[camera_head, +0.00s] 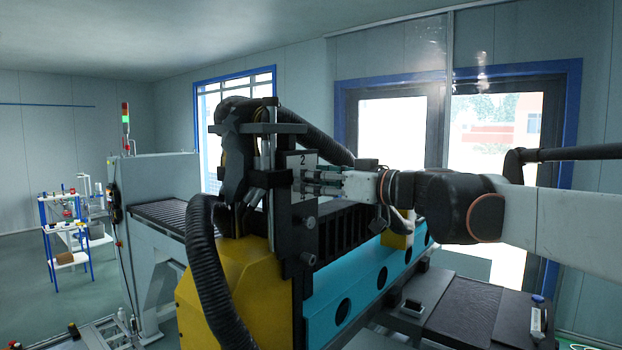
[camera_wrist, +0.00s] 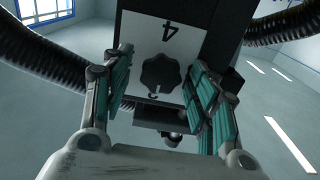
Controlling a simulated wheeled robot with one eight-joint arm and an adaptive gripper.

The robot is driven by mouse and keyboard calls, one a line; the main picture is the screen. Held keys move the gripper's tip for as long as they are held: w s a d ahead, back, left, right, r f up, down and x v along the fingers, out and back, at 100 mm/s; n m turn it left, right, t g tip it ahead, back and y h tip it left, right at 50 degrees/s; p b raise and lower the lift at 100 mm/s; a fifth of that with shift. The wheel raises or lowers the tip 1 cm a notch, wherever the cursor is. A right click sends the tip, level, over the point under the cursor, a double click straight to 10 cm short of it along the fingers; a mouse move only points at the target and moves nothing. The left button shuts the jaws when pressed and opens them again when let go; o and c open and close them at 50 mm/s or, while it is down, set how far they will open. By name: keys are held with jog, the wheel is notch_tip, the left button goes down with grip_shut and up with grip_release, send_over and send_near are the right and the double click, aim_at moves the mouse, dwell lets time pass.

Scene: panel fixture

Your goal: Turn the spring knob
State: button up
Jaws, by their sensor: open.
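The spring knob (camera_wrist: 160,76) is a dark, lobed knob on a white plate (camera_wrist: 146,38) in the wrist view. The plate bears a numeral that looks like a 4 above the knob. In the head view, my gripper (camera_head: 303,183) reaches in from the right to the face of the dark machine head. The knob is hidden there behind the fingers, and a plate marked 2 (camera_head: 302,160) shows just above them.
A thick black corrugated hose (camera_head: 208,275) hangs in front of the yellow housing (camera_head: 235,283). Another hose (camera_head: 318,135) arches behind the machine head. A blue beam (camera_head: 365,290) runs below my arm.

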jog(key=shift+s+d+r, duration=0.1)
jog(key=shift+s+d, duration=0.05)
jog(key=shift+d, duration=0.05)
jog(key=shift+c, duration=0.3)
jog(key=shift+a, duration=0.1)
jog(key=c, duration=1)
jog(key=shift+w+f+m+b, duration=0.15)
jog(key=shift+m+b, duration=0.9)
jog(key=shift+m, duration=3.4)
jog(key=shift+w+f+m+b, duration=0.15)
jog(key=shift+m+b, duration=0.9)
jog(key=shift+m, duration=3.4)
jog(key=shift+s, duration=0.1)
